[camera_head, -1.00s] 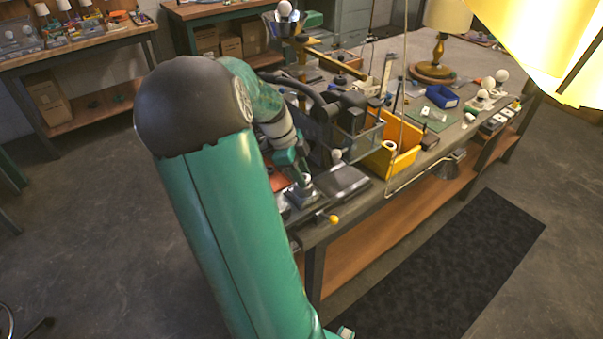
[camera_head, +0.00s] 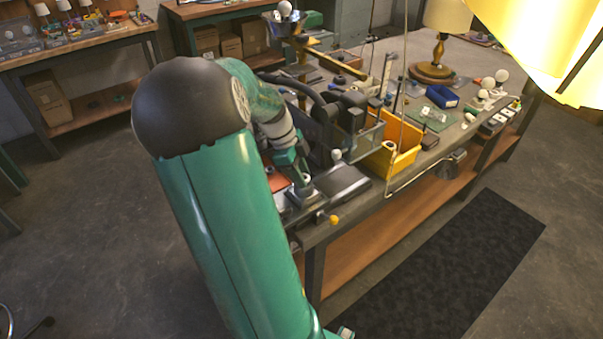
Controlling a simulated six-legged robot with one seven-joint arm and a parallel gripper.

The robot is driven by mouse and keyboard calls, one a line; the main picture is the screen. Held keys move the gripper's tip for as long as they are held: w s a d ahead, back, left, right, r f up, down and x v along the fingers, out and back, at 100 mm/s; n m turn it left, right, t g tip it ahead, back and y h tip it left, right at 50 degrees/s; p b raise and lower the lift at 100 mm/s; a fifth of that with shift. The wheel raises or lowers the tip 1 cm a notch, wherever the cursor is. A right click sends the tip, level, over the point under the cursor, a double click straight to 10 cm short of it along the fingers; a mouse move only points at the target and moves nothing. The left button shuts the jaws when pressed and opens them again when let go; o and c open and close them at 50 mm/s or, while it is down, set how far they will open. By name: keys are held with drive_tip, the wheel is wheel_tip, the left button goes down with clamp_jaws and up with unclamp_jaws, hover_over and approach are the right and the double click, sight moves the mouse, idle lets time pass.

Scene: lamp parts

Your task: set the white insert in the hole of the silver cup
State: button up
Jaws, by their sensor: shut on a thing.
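My gripper (camera_head: 304,186) points down at the near left end of the workbench, just over a small grey fixture (camera_head: 308,197). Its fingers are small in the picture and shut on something. A small white spot (camera_head: 307,178) shows at the fingertips. It may be the white insert, but it is too small to be sure. I cannot make out the silver cup or its hole; it may be at the grey fixture, partly hidden by my gripper. I cannot tell whether the white piece touches anything below it.
A dark flat box (camera_head: 343,183) lies just right of my gripper, with a white bulb (camera_head: 337,155) behind it. A yellow bin (camera_head: 395,153) stands farther right. A yellow knob (camera_head: 334,219) sticks out at the bench's front edge. Dark equipment crowds the bench behind.

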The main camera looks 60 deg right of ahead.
drive_tip(key=o, duration=1)
drive_tip(key=v, duration=1.4)
drive_tip(key=shift+f, duration=0.1)
